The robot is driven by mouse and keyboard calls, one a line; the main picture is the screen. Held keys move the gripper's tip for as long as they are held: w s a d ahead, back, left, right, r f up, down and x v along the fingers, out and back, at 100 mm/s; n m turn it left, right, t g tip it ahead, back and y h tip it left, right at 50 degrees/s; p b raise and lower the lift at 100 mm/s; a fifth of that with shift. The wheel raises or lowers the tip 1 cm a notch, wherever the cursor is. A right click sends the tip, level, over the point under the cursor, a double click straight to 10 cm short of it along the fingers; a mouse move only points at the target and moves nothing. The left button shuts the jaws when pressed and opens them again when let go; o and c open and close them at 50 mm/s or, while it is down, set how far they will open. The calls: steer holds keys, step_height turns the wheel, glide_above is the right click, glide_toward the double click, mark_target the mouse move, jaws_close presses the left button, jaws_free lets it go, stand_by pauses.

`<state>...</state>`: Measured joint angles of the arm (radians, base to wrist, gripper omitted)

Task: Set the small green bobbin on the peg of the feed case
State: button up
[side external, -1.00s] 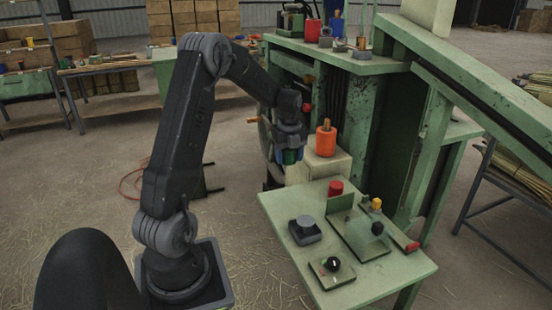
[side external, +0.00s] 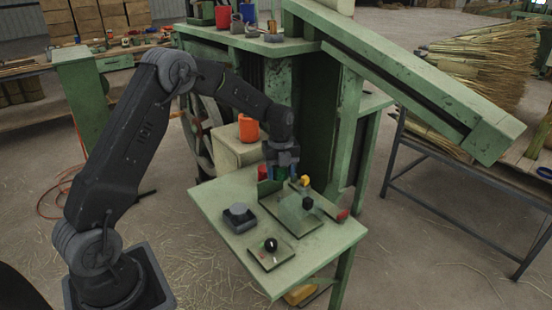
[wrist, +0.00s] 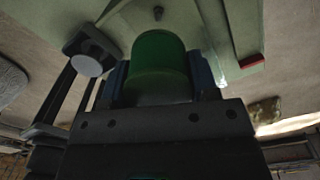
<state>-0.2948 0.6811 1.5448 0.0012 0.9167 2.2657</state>
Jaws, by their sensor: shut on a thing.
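My gripper (side external: 282,168) is shut on the small green bobbin (side external: 281,174) and holds it over the back part of the green table. In the wrist view the green bobbin (wrist: 160,60) sits between the two blue fingers, its rounded end pointing away from the camera. Under the gripper is a flat green plate unit (side external: 290,217) with an upright panel, a yellow knob (side external: 305,180) and a black knob (side external: 307,202). I cannot tell which part is the feed case.
A red cylinder (side external: 263,172) stands close beside the gripper. An orange bobbin (side external: 249,130) stands on a cream box (side external: 232,152) to the left. A dark block with a grey disc (side external: 239,215) and a small plate with a black ball (side external: 270,245) occupy the table's front.

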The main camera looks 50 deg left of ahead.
steer(key=shift+f, duration=4.25)
steer(key=shift+f, duration=0.6)
steer(key=o, duration=0.6)
steer(key=shift+o, duration=0.2)
steer(key=shift+r, duration=5.55)
